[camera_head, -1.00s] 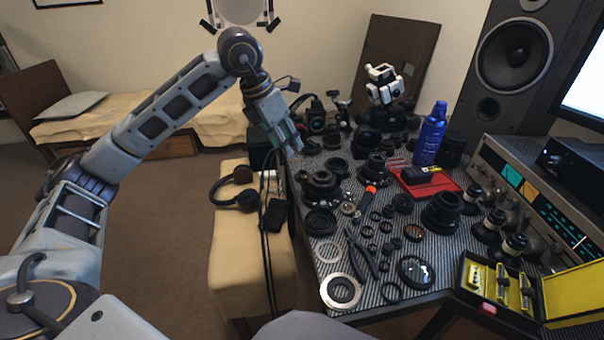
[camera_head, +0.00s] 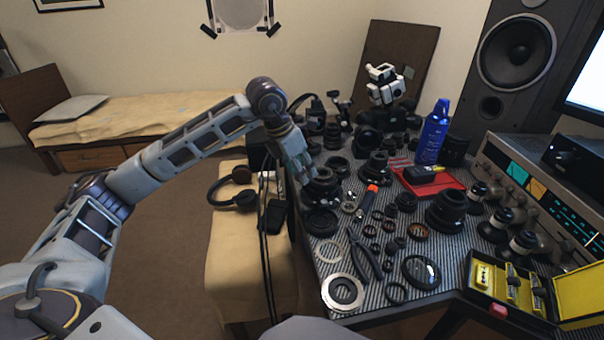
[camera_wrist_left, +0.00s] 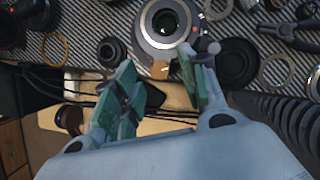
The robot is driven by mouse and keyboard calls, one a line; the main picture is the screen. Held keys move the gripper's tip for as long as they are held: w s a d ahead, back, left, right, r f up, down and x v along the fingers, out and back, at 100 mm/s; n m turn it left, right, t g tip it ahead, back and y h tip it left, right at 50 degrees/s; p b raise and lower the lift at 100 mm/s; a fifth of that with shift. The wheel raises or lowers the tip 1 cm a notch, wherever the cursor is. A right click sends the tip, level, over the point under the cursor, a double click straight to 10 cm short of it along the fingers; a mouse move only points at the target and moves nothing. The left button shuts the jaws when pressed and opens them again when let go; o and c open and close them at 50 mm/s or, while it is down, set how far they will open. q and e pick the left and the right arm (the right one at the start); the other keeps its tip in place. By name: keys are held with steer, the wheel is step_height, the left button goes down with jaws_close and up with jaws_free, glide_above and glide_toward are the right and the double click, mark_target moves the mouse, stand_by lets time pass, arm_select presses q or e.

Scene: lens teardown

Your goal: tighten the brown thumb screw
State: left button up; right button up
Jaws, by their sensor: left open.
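My left gripper (camera_head: 304,176) is open, pointing down at the left edge of the striped table, beside a dark lens assembly (camera_head: 324,190). In the left wrist view the gripper (camera_wrist_left: 157,62) has its two green fingers spread. A small brown block (camera_wrist_left: 160,69), which looks like the brown thumb screw, shows between the fingertips at the near rim of the lens assembly (camera_wrist_left: 147,38). I cannot tell whether either finger touches it. A pale knob (camera_wrist_left: 214,47) sits right of the right fingertip. In the head view the screw cannot be made out. My right gripper is not in view.
The striped table is crowded with lens parts, rings and pliers (camera_head: 366,257). A red tray (camera_head: 449,187), a blue spray can (camera_head: 431,135) and a yellow case (camera_head: 482,302) stand to the right. Black cables (camera_head: 265,245) and a beige bench with headphones (camera_head: 241,199) lie left.

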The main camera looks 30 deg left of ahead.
arm_select(q)
steer(key=shift+w+d+f, duration=0.1)
steer(key=shift+f, duration=0.35)
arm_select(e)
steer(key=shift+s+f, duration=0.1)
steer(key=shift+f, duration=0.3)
arm_select(q)
steer(key=shift+c, duration=0.2)
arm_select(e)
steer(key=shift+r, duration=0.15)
arm_select(q)
jaws_close()
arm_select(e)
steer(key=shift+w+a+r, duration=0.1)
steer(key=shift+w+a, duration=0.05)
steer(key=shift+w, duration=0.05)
